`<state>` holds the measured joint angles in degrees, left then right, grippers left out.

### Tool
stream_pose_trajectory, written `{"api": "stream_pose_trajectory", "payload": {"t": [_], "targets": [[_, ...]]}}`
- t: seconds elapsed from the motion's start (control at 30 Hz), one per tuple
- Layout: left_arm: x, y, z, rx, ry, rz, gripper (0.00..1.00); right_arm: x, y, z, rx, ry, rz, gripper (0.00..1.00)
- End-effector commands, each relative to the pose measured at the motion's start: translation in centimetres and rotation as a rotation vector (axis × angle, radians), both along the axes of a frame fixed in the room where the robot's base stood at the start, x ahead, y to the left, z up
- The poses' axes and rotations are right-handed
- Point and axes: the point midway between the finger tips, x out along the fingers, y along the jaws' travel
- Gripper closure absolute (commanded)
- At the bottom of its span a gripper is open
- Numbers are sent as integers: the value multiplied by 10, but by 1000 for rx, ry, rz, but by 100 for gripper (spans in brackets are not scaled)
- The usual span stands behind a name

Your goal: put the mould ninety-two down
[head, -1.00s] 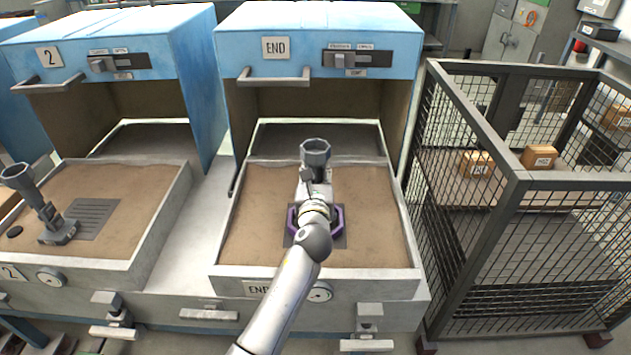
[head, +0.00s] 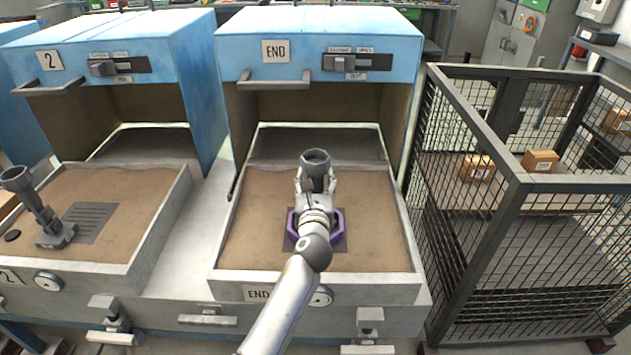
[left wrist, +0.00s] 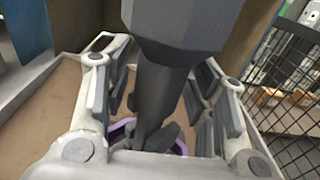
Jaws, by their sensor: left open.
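A grey mould with a funnel-like cup on top (head: 315,159) stands upright in the sand tray of the END oven (head: 370,225). Its lower part is hidden behind my arm in the head view. My left gripper (head: 315,183) is open around its neck, one finger on each side. In the left wrist view the neck (left wrist: 160,95) rises between the spread fingers (left wrist: 158,105), with gaps on both sides. A purple ring-like piece (head: 339,220) shows around the base, over a dark grate (head: 340,242). No number on the mould is readable. My right gripper is not in view.
The END oven hood (head: 320,45) overhangs the tray's back.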

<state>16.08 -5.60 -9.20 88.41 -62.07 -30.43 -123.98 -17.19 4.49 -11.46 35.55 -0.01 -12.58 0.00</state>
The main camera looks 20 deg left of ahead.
Motion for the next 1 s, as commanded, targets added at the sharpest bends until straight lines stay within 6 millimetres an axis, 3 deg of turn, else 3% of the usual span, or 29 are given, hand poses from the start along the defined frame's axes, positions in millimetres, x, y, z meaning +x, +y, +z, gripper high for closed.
{"api": "stream_pose_trajectory", "payload": {"t": [0.23,0.7,1.0], "targets": [[0,-1,10,-2,-2,0,49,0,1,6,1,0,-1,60],[-85,-25,8,1,1,-1,49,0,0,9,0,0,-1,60],[-114,-33,9,1,-1,0,49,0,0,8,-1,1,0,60]]}}
